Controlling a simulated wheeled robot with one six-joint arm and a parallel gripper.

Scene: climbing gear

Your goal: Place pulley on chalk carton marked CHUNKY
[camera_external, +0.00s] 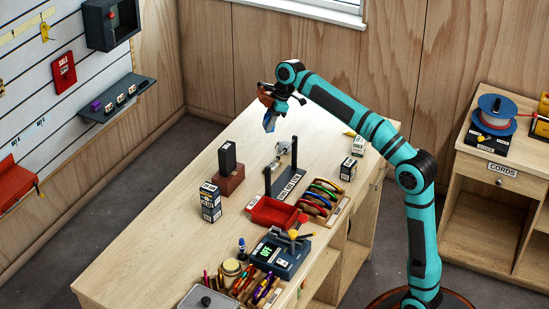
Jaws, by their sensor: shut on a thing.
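My gripper (271,111) is shut on a small blue thing, which looks like the pulley (269,123), and holds it up over the far end of the workbench. Its shape is partly hidden by the fingers. The lettering is too small for me to tell which is marked CHUNKY. My gripper is apart from all of them.
A black box on a brown block (230,181) stands left of centre. A dark upright stand (269,184) rises mid-bench. A red tray (272,212), coloured rings (318,197) and a scale (281,256) fill the nearer right side. The bench's left side (150,250) is clear.

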